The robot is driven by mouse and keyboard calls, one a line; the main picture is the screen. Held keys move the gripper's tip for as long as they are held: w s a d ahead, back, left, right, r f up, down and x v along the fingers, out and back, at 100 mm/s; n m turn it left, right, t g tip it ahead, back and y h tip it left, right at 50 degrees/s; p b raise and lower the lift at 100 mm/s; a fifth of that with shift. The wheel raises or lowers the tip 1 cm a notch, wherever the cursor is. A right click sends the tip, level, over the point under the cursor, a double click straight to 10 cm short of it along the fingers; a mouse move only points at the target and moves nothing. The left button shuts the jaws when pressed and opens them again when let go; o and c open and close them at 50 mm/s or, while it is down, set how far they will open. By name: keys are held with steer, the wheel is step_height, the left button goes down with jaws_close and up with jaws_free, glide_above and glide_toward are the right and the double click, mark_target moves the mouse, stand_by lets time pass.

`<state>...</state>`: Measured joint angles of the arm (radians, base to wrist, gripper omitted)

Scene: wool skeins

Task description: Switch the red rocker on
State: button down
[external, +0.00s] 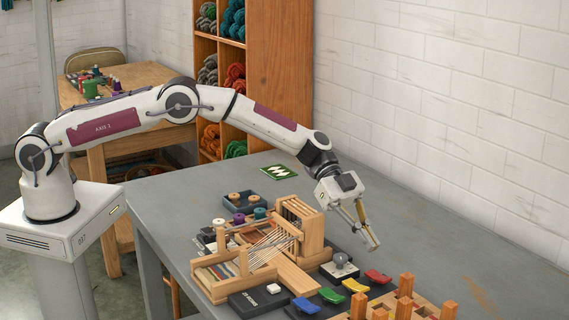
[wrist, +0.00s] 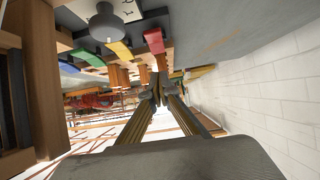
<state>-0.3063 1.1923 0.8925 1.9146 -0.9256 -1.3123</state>
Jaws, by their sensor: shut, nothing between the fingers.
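The red rocker (external: 377,276) is the rightmost and farthest of a row of coloured rockers in the external view. It also shows in the wrist view (wrist: 154,40), above my fingertips in the picture. Which way it is tipped is too small to tell. My gripper (external: 372,246) is shut and empty, pointing down. In the external view its tips appear above the red rocker, apart from it. In the wrist view the closed fingertips (wrist: 160,88) meet with nothing between them.
Yellow (external: 355,286), green (external: 330,295) and blue (external: 305,305) rockers continue the row to the left. A grey knob (external: 341,259) stands behind them. A wooden loom (external: 308,222) is to the left, and a wooden peg block (external: 404,284) to the right. The grey table (external: 440,262) is clear behind.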

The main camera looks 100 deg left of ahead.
steer(key=s+a+r, duration=0.2)
steer(key=s+a, duration=0.5)
steer(key=shift+r, duration=0.2)
steer(key=shift+w, duration=0.1)
stand_by(0.6)
